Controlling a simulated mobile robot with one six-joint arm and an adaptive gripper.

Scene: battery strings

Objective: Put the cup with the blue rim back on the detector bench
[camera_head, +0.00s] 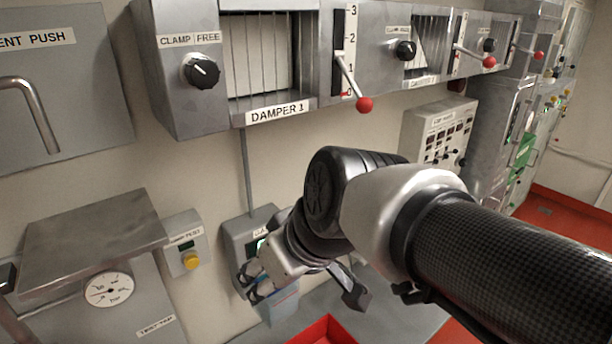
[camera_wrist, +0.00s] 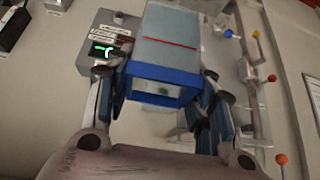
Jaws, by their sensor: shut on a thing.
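The cup with the blue rim (camera_wrist: 178,52) is a boxy, grey-blue vessel with a thin red line across its side. In the wrist view its blue rim and opening face me. My gripper (camera_wrist: 164,84) is shut on it, with a finger on each side. In the head view my gripper (camera_head: 290,277) is low in front of the wall, and the pale blue cup (camera_head: 283,306) shows partly below it. A grey surface (camera_head: 400,313) lies below and to the right. I cannot tell whether it is the detector bench. The cup appears held above it.
A grey wall box with a green display (camera_wrist: 100,47) is close behind the cup. A red tray (camera_head: 322,331) is at the bottom edge. The damper cabinet with red-knobbed levers (camera_head: 364,104) overhangs above. A grey unit with a gauge (camera_head: 108,290) is at left.

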